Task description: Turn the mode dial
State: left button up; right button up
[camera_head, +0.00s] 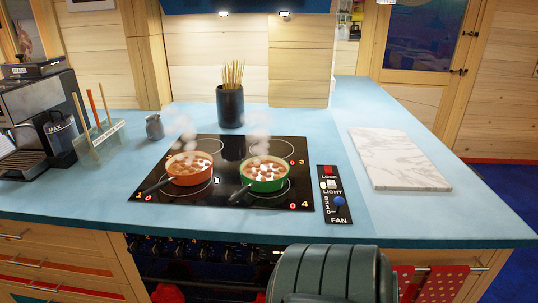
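No part labelled as a mode dial can be made out. A black control panel (328,180) on the counter carries the words LOCK, LIGHT and FAN. It has a red part by LOCK, a pale switch by LIGHT and a round blue knob (339,202) beside a number scale above FAN. A row of dark knobs (205,249) runs along the dark appliance front below the counter edge, dim and partly hidden. Neither of my grippers is in view.
A cooktop (222,203) holds an orange pot (189,174) and a green pot (264,184), both steaming. A marble board (398,158) lies to the right. A dark green ridged shape (330,275) blocks the front centre. A coffee machine (35,110) stands at left.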

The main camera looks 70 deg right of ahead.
aim_at(228, 254)
jog(key=z, duration=1.9)
